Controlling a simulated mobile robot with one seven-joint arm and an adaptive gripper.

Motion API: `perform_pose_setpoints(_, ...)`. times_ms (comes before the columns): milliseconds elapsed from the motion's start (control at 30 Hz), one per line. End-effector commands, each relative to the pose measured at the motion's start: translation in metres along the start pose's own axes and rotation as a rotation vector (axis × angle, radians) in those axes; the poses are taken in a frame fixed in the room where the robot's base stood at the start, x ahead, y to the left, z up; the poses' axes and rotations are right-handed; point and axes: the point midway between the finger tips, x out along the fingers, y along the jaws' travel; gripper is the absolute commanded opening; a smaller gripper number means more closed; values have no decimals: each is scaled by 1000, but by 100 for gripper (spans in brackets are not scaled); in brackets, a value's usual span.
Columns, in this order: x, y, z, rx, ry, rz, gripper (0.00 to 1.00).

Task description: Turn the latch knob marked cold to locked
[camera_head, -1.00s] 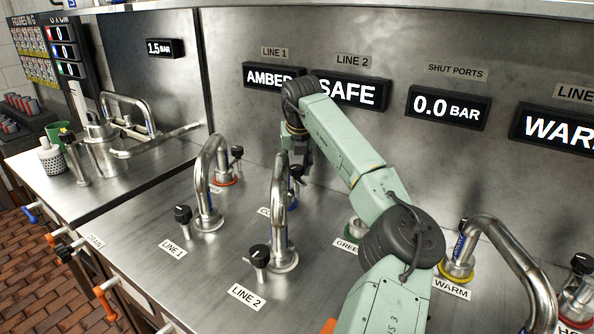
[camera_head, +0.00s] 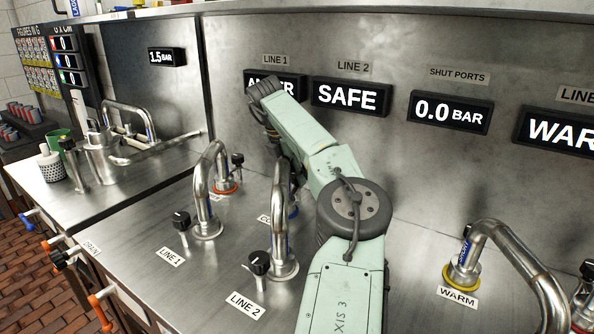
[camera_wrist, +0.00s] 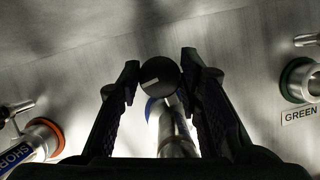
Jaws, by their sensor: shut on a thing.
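The black cold knob (camera_wrist: 160,77) shows in the wrist view, with a short white pointer mark lying nearly level on its face. My gripper (camera_wrist: 161,72) has one finger on each side of the knob and is shut on it. Part of a blue ring (camera_wrist: 149,108) shows below the knob, by a metal pipe (camera_wrist: 178,138). In the head view, the "CO..." label (camera_head: 264,218) is partly covered by the Line 2 pipe (camera_head: 281,225). The blue ring there (camera_head: 294,211) is partly visible. My arm and the pipe hide the knob in that view.
Curved pipes crowd the steel bench: the Line 1 pipe (camera_head: 208,190) and the warm pipe (camera_head: 510,255). The Line 1 knob (camera_head: 181,219) and Line 2 knob (camera_head: 259,262) stand in front. A green-ringed port (camera_wrist: 301,80) and an orange-ringed port (camera_wrist: 45,137) flank my gripper.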

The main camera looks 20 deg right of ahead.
Motion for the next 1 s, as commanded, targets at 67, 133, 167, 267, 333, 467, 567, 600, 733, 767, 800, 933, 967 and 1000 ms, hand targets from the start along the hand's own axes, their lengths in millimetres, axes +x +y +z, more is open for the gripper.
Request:
perform_pose_setpoints(67,-3,1,1,49,-1,-21,4)
perform_pose_setpoints(133,-3,1,1,87,-1,-36,4)
perform_pose_setpoints(167,-3,1,1,103,-1,-42,4)
perform_pose_setpoints(267,-2,1,1,145,-2,-59,4)
perform_pose_setpoints(333,-2,1,1,167,-1,-68,4)
perform_pose_setpoints(467,-2,1,1,197,-1,-81,4)
perform_pose_setpoints(567,-1,1,1,208,-1,-86,4)
perform_pose_setpoints(600,-1,1,1,211,-1,-87,5)
perform_pose_setpoints(733,-1,1,0,215,-1,-88,5)
perform_pose_setpoints(767,-1,1,0,215,-1,-88,5)
perform_pose_setpoints(800,-1,1,0,215,-1,-88,5)
perform_pose_setpoints(933,-1,1,0,215,-1,-88,4)
perform_pose_setpoints(967,-1,1,0,215,-1,-88,4)
perform_pose_setpoints(1000,-1,1,0,215,-1,-88,33)
